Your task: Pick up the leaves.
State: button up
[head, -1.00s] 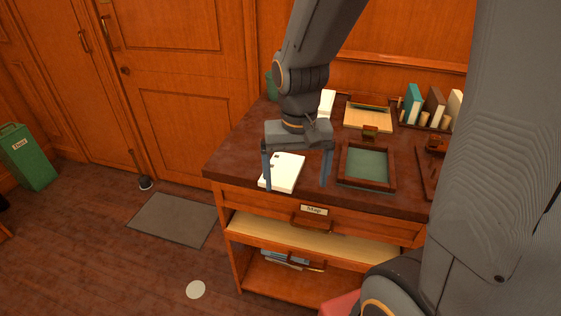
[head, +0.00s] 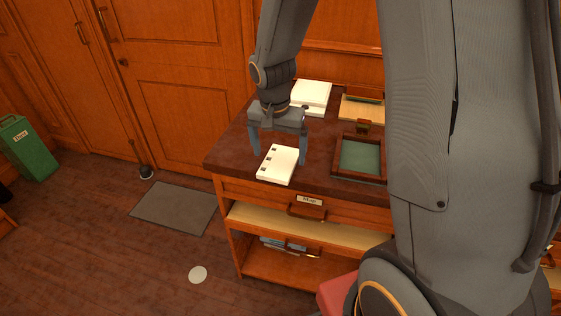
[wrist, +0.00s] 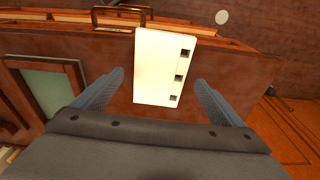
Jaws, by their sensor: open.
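The leaves (head: 278,165) are a white stack with several small dark square marks along one edge. They lie flat on the dark top of the cabinet, close to its front edge. The stack also shows in the wrist view (wrist: 160,70), lying between and beyond the fingertips. My gripper (head: 279,159) is open and empty, its two fingers apart on either side of the stack's back part. In the wrist view the fingers (wrist: 158,80) are clear of both long edges. I cannot tell the exact height of the fingertips above the top.
A second white stack (head: 311,94) lies behind my gripper. A green-lined wooden tray (head: 336,158) stands to the right, with a light wooden tray (head: 357,108) behind it. Below are a labelled drawer (head: 270,196) and an open shelf. A green bin (head: 28,150) stands far left.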

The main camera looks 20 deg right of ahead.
jog(key=shift+w+d+f, duration=0.1)
jog(key=shift+f, duration=1)
jog(key=c, duration=1.2)
jog(key=shift+r, duration=0.15)
